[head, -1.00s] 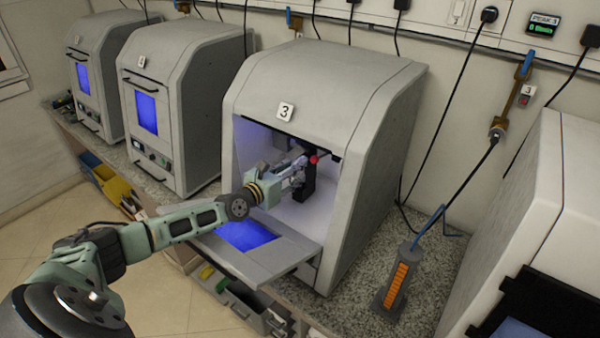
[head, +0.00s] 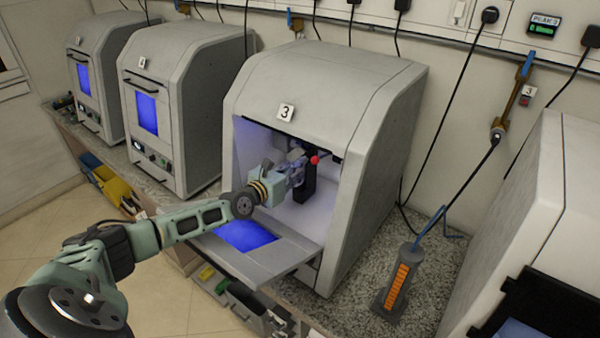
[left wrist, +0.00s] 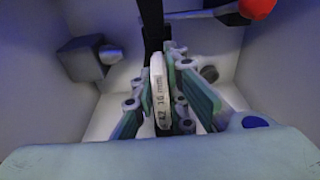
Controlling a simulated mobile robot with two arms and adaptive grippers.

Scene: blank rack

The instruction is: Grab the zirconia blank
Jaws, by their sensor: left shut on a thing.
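The zirconia blank (left wrist: 159,92) is a white disc seen nearly edge-on in the left wrist view, with dark lettering on its rim. My left gripper (left wrist: 168,100) has its green fingers on both sides of the blank and is shut on it. In the head view my left gripper (head: 294,170) is inside the open machine marked 3 (head: 325,110), beside a black upright holder. The blank is too small or hidden to make out there. I cannot tell whether it still touches the holder. My right gripper is not in view.
The machine's lowered door (head: 285,258) lies under my left arm. Two closed machines stand to the left. An orange-slotted rack (head: 398,287) stands on the counter at right.

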